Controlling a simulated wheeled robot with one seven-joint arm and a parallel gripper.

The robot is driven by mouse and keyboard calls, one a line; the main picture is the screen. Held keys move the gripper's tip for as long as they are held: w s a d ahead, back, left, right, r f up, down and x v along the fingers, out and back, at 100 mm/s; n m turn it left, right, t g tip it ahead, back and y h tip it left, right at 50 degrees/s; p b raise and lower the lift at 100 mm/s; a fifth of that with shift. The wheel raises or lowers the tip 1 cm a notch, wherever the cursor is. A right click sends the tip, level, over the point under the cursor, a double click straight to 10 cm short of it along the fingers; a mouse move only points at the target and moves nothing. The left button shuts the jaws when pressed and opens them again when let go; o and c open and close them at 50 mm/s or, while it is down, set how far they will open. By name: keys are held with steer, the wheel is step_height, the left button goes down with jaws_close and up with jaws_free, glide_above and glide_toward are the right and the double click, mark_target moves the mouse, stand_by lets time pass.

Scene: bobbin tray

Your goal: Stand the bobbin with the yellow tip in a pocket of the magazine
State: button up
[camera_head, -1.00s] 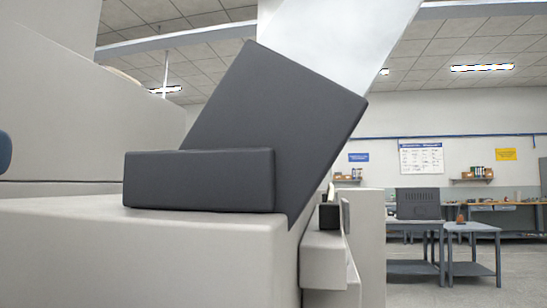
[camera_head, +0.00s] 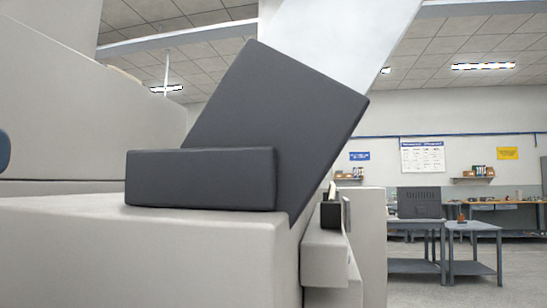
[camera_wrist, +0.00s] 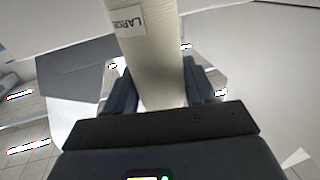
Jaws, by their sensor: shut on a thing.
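My gripper (camera_wrist: 161,84) shows in the wrist view, its two blue-grey fingers on either side of a pale cream, long bobbin (camera_wrist: 153,65). It is shut on this bobbin. A label with dark letters, partly cut off, is on the bobbin's side near the top of the picture. The bobbin's far end runs out of the picture, so no yellow tip shows and I cannot tell its tip colour. The magazine is not seen in either view. The head view is mostly filled by large pale and dark grey blocks, which hide the work area.
In the head view, grey tables (camera_head: 412,224) stand at the back right, with a dark box (camera_head: 419,203) on one and a small orange thing (camera_head: 461,217) on another. A shelf (camera_head: 478,179) and a notice board (camera_head: 422,156) are on the far wall. Grey floor shows around the tables.

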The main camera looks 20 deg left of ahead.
steer(key=shift+f, duration=0.25)
steer(key=shift+f+b, duration=0.35)
steer(key=shift+b, duration=0.05)
step_height(320, 180, down, 10)
steer(key=b, duration=0.7)
steer(key=shift+r, duration=0.15)
stand_by(2.1)
stand_by(0.5)
steer(key=o, duration=1.2)
steer(key=v, duration=0.8)
